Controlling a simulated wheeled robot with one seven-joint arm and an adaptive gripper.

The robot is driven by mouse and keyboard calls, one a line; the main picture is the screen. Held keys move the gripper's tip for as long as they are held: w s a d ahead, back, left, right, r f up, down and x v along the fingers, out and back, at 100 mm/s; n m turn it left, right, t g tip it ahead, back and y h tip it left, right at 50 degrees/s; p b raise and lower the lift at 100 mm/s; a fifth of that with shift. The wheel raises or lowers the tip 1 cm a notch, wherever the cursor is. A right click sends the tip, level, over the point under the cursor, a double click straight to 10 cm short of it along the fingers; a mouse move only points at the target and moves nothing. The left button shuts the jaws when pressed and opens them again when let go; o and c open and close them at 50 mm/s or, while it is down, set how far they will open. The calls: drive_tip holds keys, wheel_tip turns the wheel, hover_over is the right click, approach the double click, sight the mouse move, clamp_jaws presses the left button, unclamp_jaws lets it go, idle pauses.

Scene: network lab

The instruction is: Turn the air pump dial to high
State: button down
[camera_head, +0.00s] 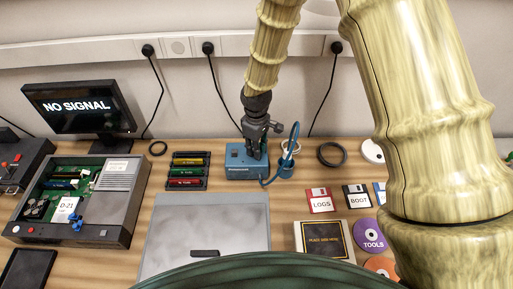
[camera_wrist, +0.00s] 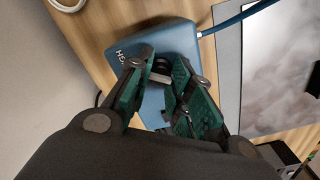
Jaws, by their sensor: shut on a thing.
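The air pump (camera_head: 236,168) is a small blue box at the back middle of the bench, with a blue hose on its right side. It fills the upper middle of the wrist view (camera_wrist: 185,40). Its dial (camera_wrist: 161,68) is a small dark knob with a light grey part, seen between my fingertips. My gripper (camera_head: 255,150) points down over the pump from above. In the wrist view its green-padded fingers (camera_wrist: 163,78) are closed around the dial. The dial's setting and its marks are hidden or too small to read.
A grey case (camera_head: 205,225) lies in front of the pump. A rack of coloured cartridges (camera_head: 188,170) is to its left. A blue nozzle (camera_head: 285,168) on the hose, black ring (camera_head: 331,154) and floppy disks (camera_head: 321,200) are to its right. The wall (camera_head: 200,100) is close behind.

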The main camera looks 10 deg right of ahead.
drive_tip(key=shift+w+d+r+m, duration=0.1)
drive_tip(key=shift+w+r+m, duration=0.15)
drive_tip(key=shift+w+m, duration=0.25)
drive_tip(key=c, duration=1.6)
unclamp_jaws()
drive_tip(key=shift+s, duration=0.1)
drive_tip(key=o, duration=0.5)
drive_tip(key=shift+f, duration=0.2)
drive_tip(key=shift+c, duration=0.2)
drive_tip(key=shift+s, duration=0.1)
drive_tip(key=shift+s+r, duration=0.1)
drive_tip(key=shift+r, duration=0.05)
wheel_tip(320, 180, up, 12)
